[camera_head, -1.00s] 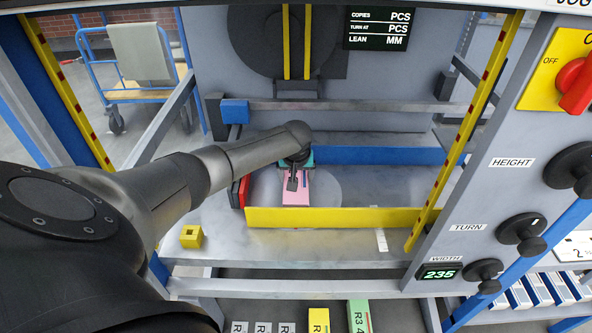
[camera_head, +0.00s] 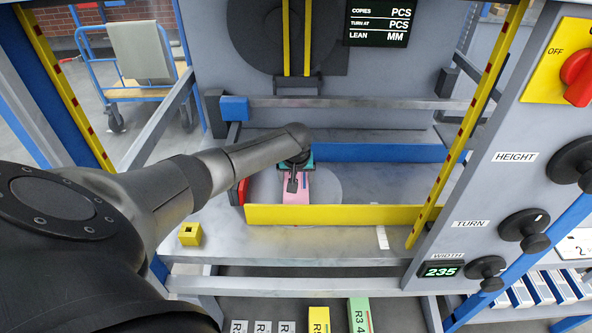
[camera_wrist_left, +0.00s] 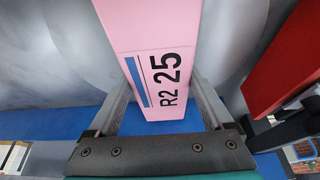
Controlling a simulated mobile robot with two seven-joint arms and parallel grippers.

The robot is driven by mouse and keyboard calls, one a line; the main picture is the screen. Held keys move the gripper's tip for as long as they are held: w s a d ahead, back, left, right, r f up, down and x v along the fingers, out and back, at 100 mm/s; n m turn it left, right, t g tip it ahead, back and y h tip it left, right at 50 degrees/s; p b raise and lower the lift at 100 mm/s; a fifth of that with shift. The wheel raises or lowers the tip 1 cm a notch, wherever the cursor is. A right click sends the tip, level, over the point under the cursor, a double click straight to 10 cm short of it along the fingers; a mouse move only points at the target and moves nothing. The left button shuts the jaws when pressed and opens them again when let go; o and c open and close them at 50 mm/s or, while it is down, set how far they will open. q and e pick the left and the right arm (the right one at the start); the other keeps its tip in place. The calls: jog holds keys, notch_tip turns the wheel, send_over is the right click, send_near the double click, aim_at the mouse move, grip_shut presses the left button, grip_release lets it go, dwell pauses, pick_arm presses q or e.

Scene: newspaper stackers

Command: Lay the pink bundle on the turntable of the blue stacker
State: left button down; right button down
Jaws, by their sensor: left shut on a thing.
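The pink bundle (camera_head: 297,194), a block marked "R2 25" in the left wrist view (camera_wrist_left: 157,40), is inside the blue stacker's bay. It is over the left part of the round grey turntable (camera_head: 328,187). I cannot tell whether its underside touches the disc. My left gripper (camera_head: 294,176) reaches in from the left and is shut on the pink bundle. Its two fingers flank the marked end in the left wrist view (camera_wrist_left: 158,110). The arm and gripper hide the bundle's far end. My right gripper is not in view.
A yellow wall (camera_head: 335,215) bounds the bay in front and a blue wall (camera_head: 380,154) behind. A red piece (camera_head: 241,190) stands close on the left. A yellow block (camera_head: 190,234) lies on the ledge. A knob panel (camera_head: 510,190) is at right. The bay's right side is clear.

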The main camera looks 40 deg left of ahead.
pick_arm(q)
jog(key=shift+w+f, duration=0.1)
jog(key=shift+f, duration=0.15)
jog(key=shift+c, duration=0.8)
grip_release()
jog(key=shift+o, duration=0.8)
jog(key=shift+f, duration=0.1)
